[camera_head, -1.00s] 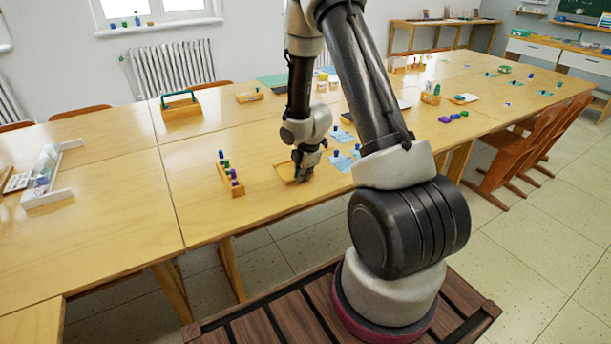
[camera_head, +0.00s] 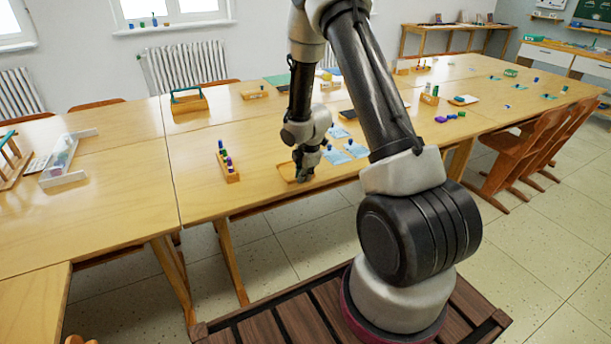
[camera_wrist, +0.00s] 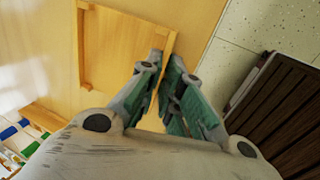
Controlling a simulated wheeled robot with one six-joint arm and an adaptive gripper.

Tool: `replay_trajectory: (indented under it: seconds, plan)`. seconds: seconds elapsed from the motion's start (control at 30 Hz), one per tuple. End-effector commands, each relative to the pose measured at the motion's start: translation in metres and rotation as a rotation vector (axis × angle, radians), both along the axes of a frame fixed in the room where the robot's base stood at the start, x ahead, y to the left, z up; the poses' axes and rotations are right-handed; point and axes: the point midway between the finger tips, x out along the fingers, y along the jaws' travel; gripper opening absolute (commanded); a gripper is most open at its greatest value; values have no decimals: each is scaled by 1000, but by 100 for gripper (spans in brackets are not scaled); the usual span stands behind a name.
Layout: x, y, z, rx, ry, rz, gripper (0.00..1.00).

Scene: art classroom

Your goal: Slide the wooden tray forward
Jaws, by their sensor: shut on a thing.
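The wooden tray (camera_head: 288,172) is a small, shallow, light-wood tray with raised rims. It lies on the long table close to its near edge. In the wrist view the tray (camera_wrist: 120,48) fills the upper middle, with its rim and flat floor showing. My gripper (camera_head: 303,178) is at the tray's right side, pointing down. In the wrist view my gripper's green-padded fingers (camera_wrist: 166,68) are close together on the tray's edge. The exact contact is partly hidden by the fingers.
A wooden rack (camera_head: 229,167) with coloured bottles stands left of the tray. Blue cards (camera_head: 337,156) with small bottles lie to its right. A green-handled wooden carrier (camera_head: 188,102) stands farther back. Bare table (camera_head: 120,180) stretches left; chairs (camera_head: 530,150) line the right side.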

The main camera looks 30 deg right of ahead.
Motion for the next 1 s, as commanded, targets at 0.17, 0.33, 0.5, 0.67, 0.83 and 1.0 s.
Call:
replay_trajectory:
  seconds: [0.17,0.33,0.5,0.67,0.83,1.0]
  plan:
    - [0,0,-1,0,2,-1,0]
    - [0,0,-1,0,2,-1,0]
    - [0,0,-1,0,2,-1,32]
    - [-1,0,-1,0,3,-1,32]
    - [-1,0,-1,0,3,-1,32]
    - [-3,0,7,0,1,-1,32]
